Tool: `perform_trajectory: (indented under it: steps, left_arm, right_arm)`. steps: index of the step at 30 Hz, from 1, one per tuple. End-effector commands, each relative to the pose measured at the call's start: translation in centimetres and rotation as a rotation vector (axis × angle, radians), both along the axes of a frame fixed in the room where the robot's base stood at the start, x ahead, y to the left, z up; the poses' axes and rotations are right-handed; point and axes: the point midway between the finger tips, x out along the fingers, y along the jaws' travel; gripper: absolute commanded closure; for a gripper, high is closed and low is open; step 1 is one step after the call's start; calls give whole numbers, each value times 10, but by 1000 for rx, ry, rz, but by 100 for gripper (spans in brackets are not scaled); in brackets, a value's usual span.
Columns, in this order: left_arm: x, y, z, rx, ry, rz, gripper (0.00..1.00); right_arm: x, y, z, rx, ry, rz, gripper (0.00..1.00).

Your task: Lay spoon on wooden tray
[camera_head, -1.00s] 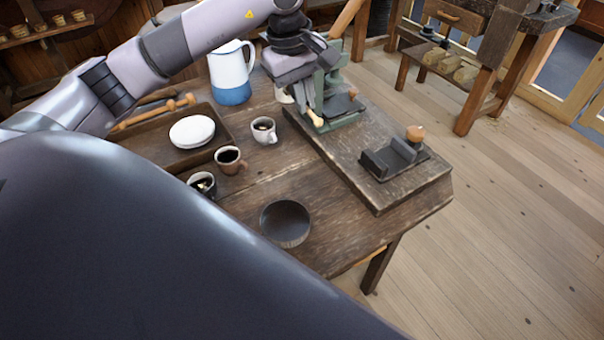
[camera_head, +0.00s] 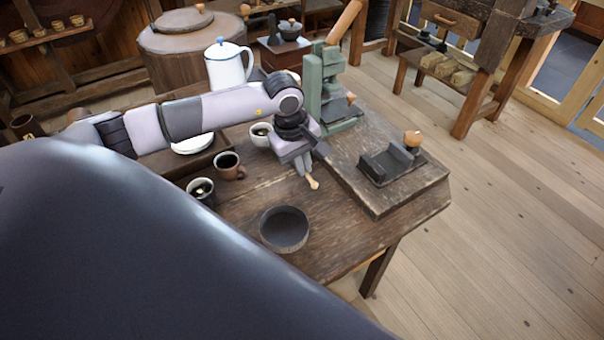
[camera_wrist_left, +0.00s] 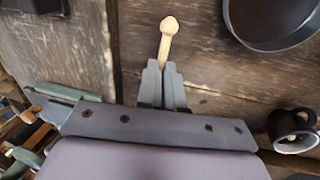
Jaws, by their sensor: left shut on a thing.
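My left gripper (camera_head: 303,168) is shut on a light wooden piece, which I take to be the spoon (camera_head: 313,183). The rounded tip of the spoon (camera_wrist_left: 169,26) sticks out beyond the two fingers (camera_wrist_left: 164,75) in the left wrist view; the rest is hidden by the gripper. The gripper is over the table, between the dark bowl and the raised board. The wooden tray (camera_head: 178,164) is at the left of the table with a white plate (camera_head: 193,144) in it. My left arm hides much of the tray. My right gripper is not in view.
A dark bowl (camera_head: 284,229) stands near the table's front. A brown mug (camera_head: 229,166), a dark-filled cup (camera_head: 201,191) and a white cup (camera_head: 260,134) stand near the tray. A green press (camera_head: 326,92) and dark holder (camera_head: 391,163) are on the raised board (camera_head: 372,200). A jug (camera_head: 228,66) is behind my arm.

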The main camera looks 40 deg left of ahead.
Motion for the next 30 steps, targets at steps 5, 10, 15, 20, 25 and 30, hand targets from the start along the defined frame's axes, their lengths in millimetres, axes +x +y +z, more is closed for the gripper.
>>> perform_trajectory:
  steps: [5,10,15,20,25,30]
  left_arm:
    - [-1,0,-15,-1,3,1,100]
    - [-1,0,-39,0,2,1,100]
    - [0,0,-41,0,-1,0,100]
    - [0,0,-43,0,0,0,100]
    - [0,0,-43,0,0,0,68]
    - [0,0,-43,0,0,0,68]
  right_arm:
    - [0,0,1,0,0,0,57]
    - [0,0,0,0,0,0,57]
    - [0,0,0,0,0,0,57]
    - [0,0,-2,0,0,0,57]
    - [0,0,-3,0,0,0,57]
    - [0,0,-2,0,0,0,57]
